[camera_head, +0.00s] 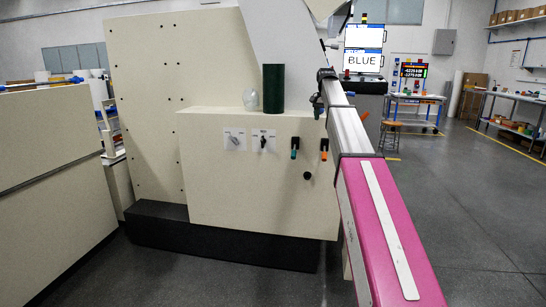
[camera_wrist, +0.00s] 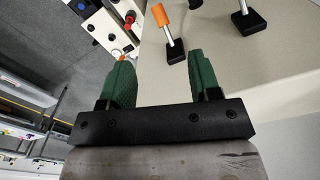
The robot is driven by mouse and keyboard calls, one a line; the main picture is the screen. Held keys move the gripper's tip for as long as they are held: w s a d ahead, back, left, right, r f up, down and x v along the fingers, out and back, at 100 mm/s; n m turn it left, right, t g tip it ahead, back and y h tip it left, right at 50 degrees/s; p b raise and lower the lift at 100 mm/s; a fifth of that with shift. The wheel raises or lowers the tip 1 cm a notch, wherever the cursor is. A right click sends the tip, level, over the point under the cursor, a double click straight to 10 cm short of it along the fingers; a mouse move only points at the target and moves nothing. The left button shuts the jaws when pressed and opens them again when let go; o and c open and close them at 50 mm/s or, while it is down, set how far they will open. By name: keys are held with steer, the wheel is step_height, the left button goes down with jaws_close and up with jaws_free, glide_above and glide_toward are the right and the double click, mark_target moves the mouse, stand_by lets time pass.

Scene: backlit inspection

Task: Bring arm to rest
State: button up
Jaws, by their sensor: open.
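My gripper (camera_wrist: 159,60) is open and empty in the wrist view, with its two green fingers wide apart. Past the fingertips, apart from them, an orange-tipped toggle lever (camera_wrist: 166,27) stands on a black base on a beige panel. In the head view my arm reaches forward on the right, beside the beige machine, with its far end near the machine's right edge. The gripper is too small there to judge. The machine front (camera_head: 230,200) carries small switches, a teal-handled lever (camera_head: 294,149) and an orange-handled lever (camera_head: 324,150).
A beige partition (camera_head: 50,190) is at the left. A screen reading BLUE (camera_head: 362,61) and workbenches are at the back. Floor (camera_head: 460,200) is open at the right.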

steer(key=s+a+f+n, duration=0.1)
steer(key=s+f, duration=0.7)
steer(key=f, duration=0.5)
steer(key=s+a+f+n, duration=0.1)
steer(key=s+f+n, duration=0.1)
steer(key=s+f, duration=0.95)
steer(key=s+a+f+n, duration=0.1)
steer(key=s+f, duration=0.5)
steer(key=f, duration=0.9)
steer(key=s+f+n, duration=0.1)
steer(key=s+f, duration=0.8)
steer(key=s, duration=0.4)
steer(key=shift+s+a+f+n, duration=0.25)
steer(key=shift+s+a+n, duration=0.15)
steer(key=shift+a, duration=0.05)
